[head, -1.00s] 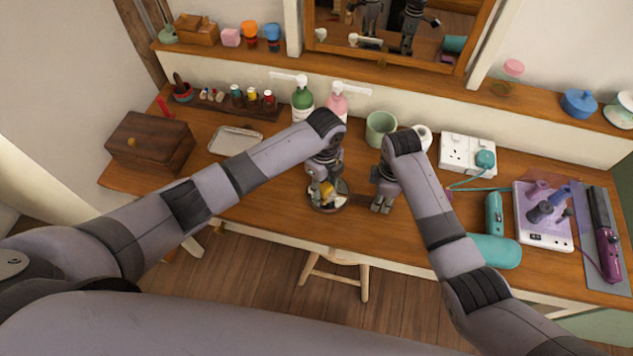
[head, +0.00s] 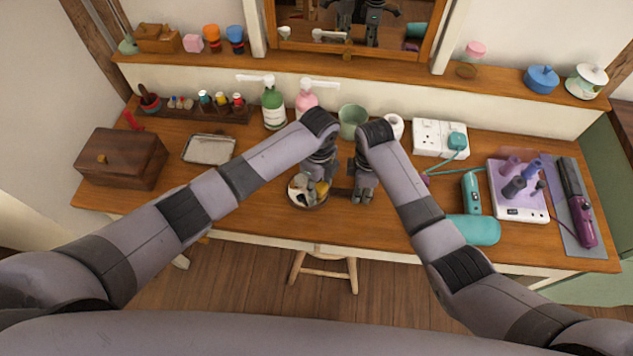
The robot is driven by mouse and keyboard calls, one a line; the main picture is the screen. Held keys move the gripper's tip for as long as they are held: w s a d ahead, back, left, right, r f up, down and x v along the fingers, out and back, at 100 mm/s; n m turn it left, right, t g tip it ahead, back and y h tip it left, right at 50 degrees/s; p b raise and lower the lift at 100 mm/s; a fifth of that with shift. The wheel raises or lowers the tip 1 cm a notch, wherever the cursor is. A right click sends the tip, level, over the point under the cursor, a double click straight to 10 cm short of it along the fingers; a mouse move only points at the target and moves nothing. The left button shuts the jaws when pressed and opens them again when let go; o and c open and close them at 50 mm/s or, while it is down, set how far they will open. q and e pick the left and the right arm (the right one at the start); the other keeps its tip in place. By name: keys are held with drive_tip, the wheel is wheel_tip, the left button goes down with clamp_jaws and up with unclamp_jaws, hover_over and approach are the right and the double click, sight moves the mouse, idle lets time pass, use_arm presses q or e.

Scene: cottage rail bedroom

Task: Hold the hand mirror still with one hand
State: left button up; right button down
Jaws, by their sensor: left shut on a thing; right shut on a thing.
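The hand mirror (head: 299,200) is a round disc with a brown rim, low over the front middle of the table, its face up. A short brown handle (head: 340,193) runs right from it to my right gripper (head: 363,195), which is shut on that handle. My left gripper (head: 318,183) points down over the disc, shut on a small yellow thing (head: 321,188). The gripper partly hides this thing, and I cannot tell if it touches the glass. Reflections blur the details on the disc.
The brown table (head: 250,215) is clear around the mirror. A green cup (head: 352,118), pump bottles (head: 274,110) and a socket box (head: 432,138) stand behind. A teal roll-shaped thing (head: 473,230) lies right, a wooden box (head: 122,158) and metal tray (head: 208,149) left. A stool (head: 325,258) is in front.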

sight(293, 186)
use_arm(q)
drive_tip(key=shift+a, duration=3.2)
use_arm(e)
drive_tip(key=shift+a, duration=0.2)
use_arm(q)
drive_tip(key=shift+w+a, duration=0.1)
drive_tip(key=shift+a, duration=0.05)
drive_tip(key=shift+w+f, duration=0.1)
drive_tip(key=shift+w, duration=0.05)
drive_tip(key=shift+d, duration=3.6)
drive_tip(key=shift+a, duration=0.5)
use_arm(e)
drive_tip(key=shift+a, duration=0.15)
use_arm(q)
drive_tip(key=shift+a, duration=3.1)
use_arm(e)
drive_tip(key=shift+d, duration=0.2)
use_arm(q)
drive_tip(key=shift+r, duration=3.05)
